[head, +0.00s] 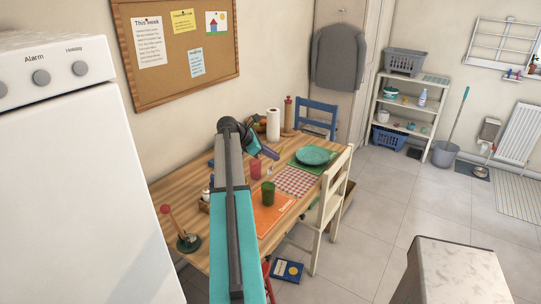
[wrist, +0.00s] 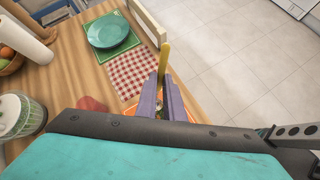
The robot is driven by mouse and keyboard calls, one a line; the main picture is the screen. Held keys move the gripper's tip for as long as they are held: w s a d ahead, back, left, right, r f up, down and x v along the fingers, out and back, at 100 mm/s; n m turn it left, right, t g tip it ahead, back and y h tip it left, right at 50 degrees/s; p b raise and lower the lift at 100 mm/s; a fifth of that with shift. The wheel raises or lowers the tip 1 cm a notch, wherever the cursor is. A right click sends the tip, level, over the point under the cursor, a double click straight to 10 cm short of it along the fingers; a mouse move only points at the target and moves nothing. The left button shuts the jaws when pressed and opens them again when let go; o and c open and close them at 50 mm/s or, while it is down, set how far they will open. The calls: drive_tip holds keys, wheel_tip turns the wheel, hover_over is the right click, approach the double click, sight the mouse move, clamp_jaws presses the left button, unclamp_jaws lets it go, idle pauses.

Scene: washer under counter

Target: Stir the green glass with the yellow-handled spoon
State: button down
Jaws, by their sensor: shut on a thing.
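The green glass (head: 268,193) stands upright on the orange placemat (head: 262,222) in the head view. In the wrist view my gripper (wrist: 164,92) is shut on the yellow-handled spoon (wrist: 165,58), whose handle sticks up between the fingers. The spoon's lower end is mostly hidden by the fingers and the wrist. I cannot tell from the wrist view whether the spoon is inside the glass.
A red cup (head: 256,168) stands near the glass. A teal plate (head: 312,155) lies on a green placemat beside a red checked cloth (head: 295,182). A paper towel roll (head: 273,125) stands behind. A cream chair (head: 330,200) stands at the table's right side.

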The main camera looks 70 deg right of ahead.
wheel_tip(320, 180, down, 14)
drive_tip(key=b, duration=0.5)
drive_tip(key=shift+w+r, duration=0.2)
drive_tip(key=shift+w, duration=0.2)
idle(1.7)
drive_tip(key=shift+a, duration=0.1)
drive_tip(key=shift+a+r, duration=0.1)
drive_tip(key=shift+a, duration=0.05)
